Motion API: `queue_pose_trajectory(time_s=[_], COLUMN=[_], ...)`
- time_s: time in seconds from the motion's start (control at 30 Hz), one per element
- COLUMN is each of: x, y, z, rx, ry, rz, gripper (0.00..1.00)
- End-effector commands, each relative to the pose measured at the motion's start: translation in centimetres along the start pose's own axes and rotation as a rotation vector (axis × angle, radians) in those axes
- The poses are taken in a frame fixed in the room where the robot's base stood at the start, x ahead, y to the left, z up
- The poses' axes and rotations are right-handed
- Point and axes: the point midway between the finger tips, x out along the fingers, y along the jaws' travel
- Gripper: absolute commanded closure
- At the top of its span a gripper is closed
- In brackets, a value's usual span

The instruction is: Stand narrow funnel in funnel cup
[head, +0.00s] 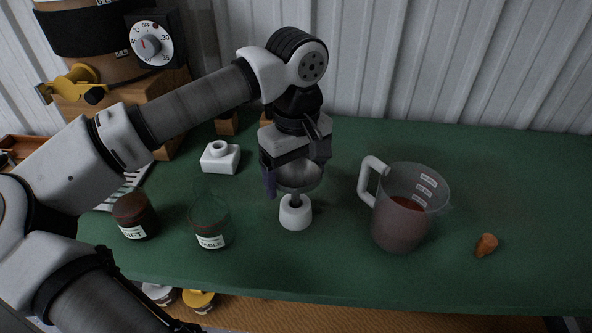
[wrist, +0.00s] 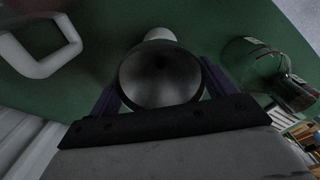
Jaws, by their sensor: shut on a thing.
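The narrow funnel (head: 301,177) is a grey metal cone, bowl up and roughly upright. My gripper (head: 297,170) is shut on its bowl from above; in the wrist view the two dark fingers lie on either side of the funnel (wrist: 160,76). The funnel cup (head: 295,216) is a small white holder on the green bench, directly below the funnel. The dark stem meets the cup's top opening; how deep it sits inside I cannot tell. In the wrist view the cup (wrist: 160,34) shows just past the bowl's rim, mostly hidden.
A clear measuring jug (head: 401,229) with reddish liquid stands right of the cup. A glass vessel labelled TABLE (head: 210,222) and a dark jar (head: 134,215) stand left. A white block (head: 220,157) is behind. A small orange piece (head: 486,244) lies far right. The back right bench is clear.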

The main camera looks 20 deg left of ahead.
Motion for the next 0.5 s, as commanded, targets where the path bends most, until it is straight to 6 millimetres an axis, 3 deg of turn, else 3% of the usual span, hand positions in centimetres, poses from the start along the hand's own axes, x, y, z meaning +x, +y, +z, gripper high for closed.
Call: queue_pose_trajectory(time_s=[0.5], x=[1.14], y=[0.01], z=[0.01], rx=[0.000], ry=[0.000], rz=[0.000], gripper=[0.49])
